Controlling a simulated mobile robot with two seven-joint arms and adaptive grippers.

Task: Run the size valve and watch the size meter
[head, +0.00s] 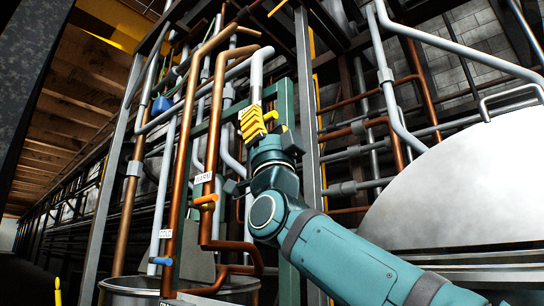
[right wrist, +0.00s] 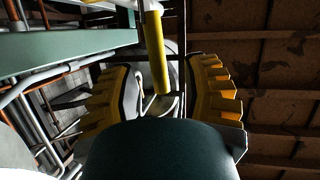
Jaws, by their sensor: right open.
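My right gripper (head: 256,122) is raised in front of the pipework in the head view, with its yellow fingers spread. In the right wrist view the open fingers (right wrist: 165,88) stand either side of a yellow bar-shaped handle (right wrist: 157,52). The handle appears between them without visible contact; I cannot tell its depth or whether it belongs to the size valve. An orange valve handle (head: 206,200) sits below a white label (head: 204,178) on a copper pipe. A blue valve handle (head: 161,261) sits lower left, below another label (head: 165,233). I cannot identify the size meter. My left gripper is out of view.
Copper and grey pipes (head: 180,150) run close together behind my right gripper. A grey upright post (head: 308,130) stands just right of it. A large pale rounded body (head: 460,190) fills the right side. An open-topped metal vessel (head: 130,285) is at lower left.

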